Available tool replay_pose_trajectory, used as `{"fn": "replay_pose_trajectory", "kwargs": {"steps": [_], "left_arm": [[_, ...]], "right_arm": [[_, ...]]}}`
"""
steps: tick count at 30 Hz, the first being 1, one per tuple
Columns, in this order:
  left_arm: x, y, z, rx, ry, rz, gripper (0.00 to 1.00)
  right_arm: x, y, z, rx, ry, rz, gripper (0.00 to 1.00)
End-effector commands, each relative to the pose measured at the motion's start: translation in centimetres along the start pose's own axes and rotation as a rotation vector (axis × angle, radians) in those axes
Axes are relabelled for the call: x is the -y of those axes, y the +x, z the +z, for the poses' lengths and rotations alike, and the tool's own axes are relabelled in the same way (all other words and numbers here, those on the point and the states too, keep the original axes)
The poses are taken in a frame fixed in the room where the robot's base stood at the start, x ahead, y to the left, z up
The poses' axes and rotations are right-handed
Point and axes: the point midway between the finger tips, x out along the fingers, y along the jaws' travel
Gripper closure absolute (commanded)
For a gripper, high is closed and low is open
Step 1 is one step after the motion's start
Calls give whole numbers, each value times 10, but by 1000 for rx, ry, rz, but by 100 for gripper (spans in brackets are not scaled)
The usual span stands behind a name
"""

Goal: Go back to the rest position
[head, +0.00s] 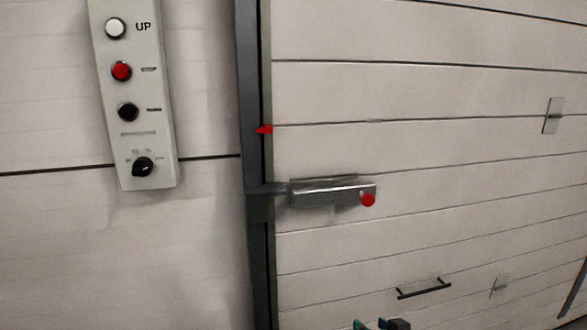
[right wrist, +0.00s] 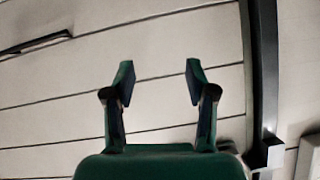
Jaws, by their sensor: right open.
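My right gripper (head: 381,324) shows only as fingertips at the bottom edge of the head view. In the right wrist view, its two green and dark fingers (right wrist: 159,82) stand apart with nothing between them. It is open and empty, in front of the light slatted door (head: 430,150). It appears apart from the door, though the gap is hard to judge. My left gripper is in neither view.
A control panel (head: 149,120) with several buttons and a knob is on the wall at left. A dark vertical rail (head: 251,100) edges the door. A metal latch (head: 325,190) with a red knob (head: 368,200) juts across it. A dark handle (head: 424,289) sits low on the door.

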Motion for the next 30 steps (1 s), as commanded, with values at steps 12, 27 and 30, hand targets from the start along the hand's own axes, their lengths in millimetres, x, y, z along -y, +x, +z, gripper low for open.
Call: {"fn": "replay_pose_trajectory", "kwargs": {"steps": [12,27,30], "left_arm": [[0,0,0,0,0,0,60],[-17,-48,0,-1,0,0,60],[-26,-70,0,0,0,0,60]], "right_arm": [[42,-33,292,640,279,-8,44],[86,-141,342,970,435,40,44],[90,-152,321,969,434,39,44]]}}
